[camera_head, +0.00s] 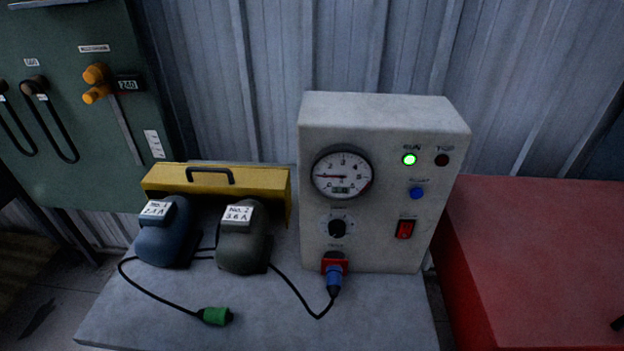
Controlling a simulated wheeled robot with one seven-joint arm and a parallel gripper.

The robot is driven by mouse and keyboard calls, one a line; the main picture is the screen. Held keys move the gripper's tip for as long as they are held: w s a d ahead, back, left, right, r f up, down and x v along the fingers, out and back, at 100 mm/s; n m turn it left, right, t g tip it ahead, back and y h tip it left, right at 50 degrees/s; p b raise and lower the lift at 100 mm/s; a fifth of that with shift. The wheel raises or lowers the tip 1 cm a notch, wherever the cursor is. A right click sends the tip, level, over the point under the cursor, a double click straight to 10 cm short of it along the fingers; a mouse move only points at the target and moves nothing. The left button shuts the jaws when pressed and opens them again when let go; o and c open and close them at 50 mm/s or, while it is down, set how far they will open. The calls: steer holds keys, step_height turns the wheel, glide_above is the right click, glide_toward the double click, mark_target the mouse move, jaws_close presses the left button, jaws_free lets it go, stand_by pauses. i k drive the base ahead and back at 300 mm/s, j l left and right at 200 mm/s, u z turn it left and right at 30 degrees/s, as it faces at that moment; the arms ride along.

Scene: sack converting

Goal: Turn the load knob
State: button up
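The load knob is most likely the black round knob (338,229) on a pale dial plate, on the front of the grey control box (384,125); its label is too blurred to read. Above it is a round gauge (342,175) with its needle pointing left and a small display. A blue plug (333,281) sits in the red socket (334,263) below the knob. The green lamp (409,160) under "RUN" is lit, and the dark red lamp (442,160) beside it looks unlit. My gripper is not in view.
A blue button (417,193) and red rocker switch (404,229) are right of the knob. Two labelled motor-like units, blue (170,240) and dark (244,243), stand left on the table (250,325). A loose green plug (216,316) lies in front; a red cabinet (540,250) stands right.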

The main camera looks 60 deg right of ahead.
mark_target(337, 228)
steer(key=j+z, duration=0.1)
steer(key=z, duration=0.9)
steer(key=k+z, duration=0.1)
steer(key=z, duration=0.4)
steer(key=j+z, duration=0.1)
steer(key=z, duration=0.4)
steer(key=i+z, duration=0.15)
steer(key=k, duration=0.2)
steer(key=k+j, duration=0.1)
steer(key=j, duration=0.2)
steer(key=k+j, duration=0.15)
steer(key=j, duration=0.15)
steer(key=k+j+z, duration=0.1)
steer(key=j, duration=0.8)
